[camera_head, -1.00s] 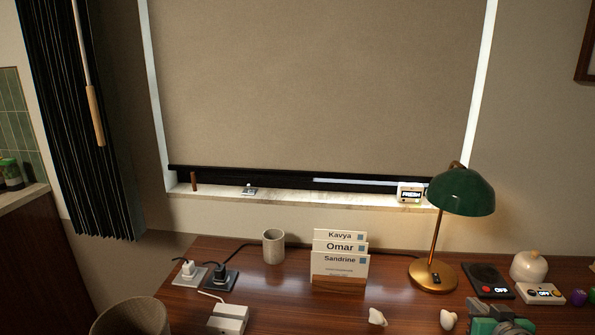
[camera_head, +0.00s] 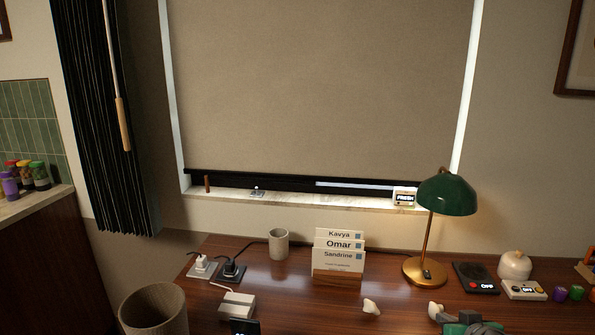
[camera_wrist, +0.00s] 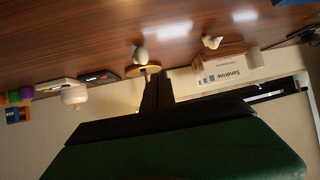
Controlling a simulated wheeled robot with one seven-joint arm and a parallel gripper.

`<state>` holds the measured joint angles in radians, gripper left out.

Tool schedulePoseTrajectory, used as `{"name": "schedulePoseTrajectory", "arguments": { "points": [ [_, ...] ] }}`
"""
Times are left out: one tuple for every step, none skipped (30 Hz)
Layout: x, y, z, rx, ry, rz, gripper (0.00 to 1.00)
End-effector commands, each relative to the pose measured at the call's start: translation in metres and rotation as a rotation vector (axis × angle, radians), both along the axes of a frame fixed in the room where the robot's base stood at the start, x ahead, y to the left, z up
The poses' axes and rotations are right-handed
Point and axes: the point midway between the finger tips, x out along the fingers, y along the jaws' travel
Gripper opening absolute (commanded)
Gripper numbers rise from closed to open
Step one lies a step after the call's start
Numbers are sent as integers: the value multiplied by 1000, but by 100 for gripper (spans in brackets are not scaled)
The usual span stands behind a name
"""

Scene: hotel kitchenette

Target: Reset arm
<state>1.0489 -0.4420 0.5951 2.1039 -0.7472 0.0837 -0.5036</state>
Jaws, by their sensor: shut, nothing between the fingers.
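My gripper (camera_wrist: 156,76) shows in the wrist view, where the picture is upside down. Its black fingers are together with nothing between them. Behind them is a wide black bar and the green hand. The fingertips overlap the picture just by the brass base of the desk lamp (camera_wrist: 150,69); I cannot tell the distance.
The wooden desk (camera_head: 310,300) holds a green-shaded lamp (camera_head: 448,196), a card holder (camera_head: 338,277), a cup (camera_head: 278,244), plugs, switch boxes (camera_head: 524,290) and small white pieces (camera_head: 371,306). A woven bin (camera_head: 153,310) stands at lower left. A blind (camera_head: 320,90) covers the window behind.

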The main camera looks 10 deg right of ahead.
Motion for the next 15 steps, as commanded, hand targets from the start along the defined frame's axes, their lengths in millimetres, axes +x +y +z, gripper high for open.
{"name": "schedulePoseTrajectory", "arguments": {
  "points": [
    [4, 15, 9, 5, 28, 26, 0],
    [6, 24, 10, 9, 49, 40, 0],
    [7, 37, 13, 16, 80, 58, 0],
    [8, 47, 14, 20, 106, 73, 0],
    [8, 57, 16, 25, 133, 85, 0],
    [8, 71, 19, 29, 169, 103, 0],
    [7, 83, 22, 33, 198, 117, 0],
    [6, 94, 25, 36, 228, 131, 0],
    [2, 111, 30, 39, 273, 147, 0],
    [-1, 124, 35, 41, 308, 159, 0],
    [-6, 138, 40, 42, 347, 169, 0],
    [-14, 158, 49, 41, 401, 184, 0],
    [-22, 173, 57, 40, 444, 191, 0],
    [-31, 188, 65, 38, 488, 197, 0],
    [-45, 206, 74, 34, 543, 200, 0]
  ]
}}
